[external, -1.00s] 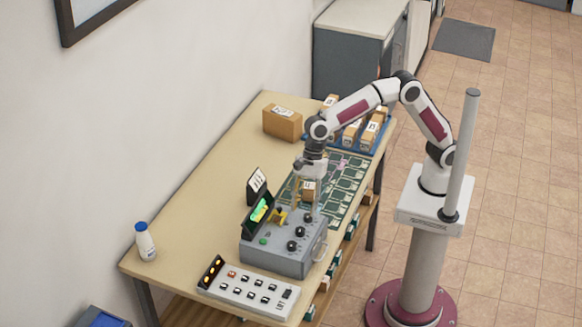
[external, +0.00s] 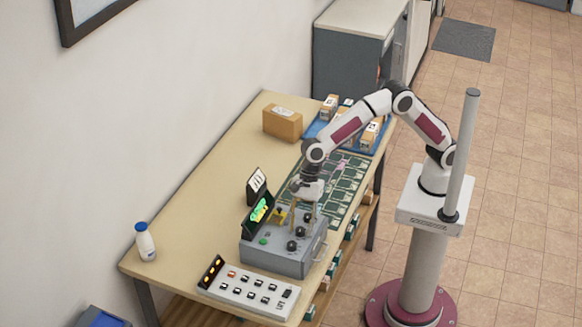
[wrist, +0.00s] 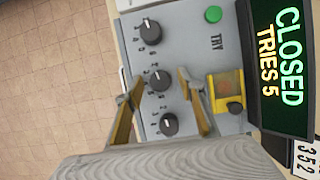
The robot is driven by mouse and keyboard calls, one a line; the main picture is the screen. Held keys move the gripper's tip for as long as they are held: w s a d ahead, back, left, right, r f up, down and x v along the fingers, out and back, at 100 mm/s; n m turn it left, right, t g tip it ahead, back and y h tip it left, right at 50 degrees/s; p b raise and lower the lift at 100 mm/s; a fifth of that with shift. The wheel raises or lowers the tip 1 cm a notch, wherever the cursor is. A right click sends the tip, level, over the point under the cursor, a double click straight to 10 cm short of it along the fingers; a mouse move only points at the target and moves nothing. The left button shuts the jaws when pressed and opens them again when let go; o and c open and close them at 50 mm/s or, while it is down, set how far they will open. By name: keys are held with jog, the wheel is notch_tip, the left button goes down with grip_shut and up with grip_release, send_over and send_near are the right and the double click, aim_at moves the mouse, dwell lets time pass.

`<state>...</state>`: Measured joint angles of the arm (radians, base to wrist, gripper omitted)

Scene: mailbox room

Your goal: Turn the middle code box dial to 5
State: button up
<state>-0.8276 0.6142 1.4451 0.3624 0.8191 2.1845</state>
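The grey code box (external: 278,258) stands on the table with three black dials on its top. The middle dial (wrist: 159,80) lies between the two fingers of my gripper (wrist: 160,78) in the wrist view. The fingers are apart, one on each side of it; I cannot tell whether they touch it. The other dials (wrist: 150,31) and (wrist: 169,124) stand to either side. Numbers ring the dials, but the middle pointer's exact number is hard to read. The box display (wrist: 287,65) reads "CLOSED TRIES 5". In the external view my gripper (external: 303,217) is low over the box.
A green TRY button (wrist: 213,14) and a yellow piece (wrist: 229,92) are on the box. A white switch panel (external: 248,290) lies in front, a white bottle (external: 145,243) at the left. A parcel (external: 282,122) and a blue tray (external: 313,128) with parcels are farther back.

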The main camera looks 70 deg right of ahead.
jog(key=shift+c, duration=0.4)
jog(key=c, duration=1)
jog(key=shift+n+g, duration=0.6)
jog(key=shift+n, duration=1)
jog(key=shift+f, duration=0.1)
jog(key=o, duration=1.1)
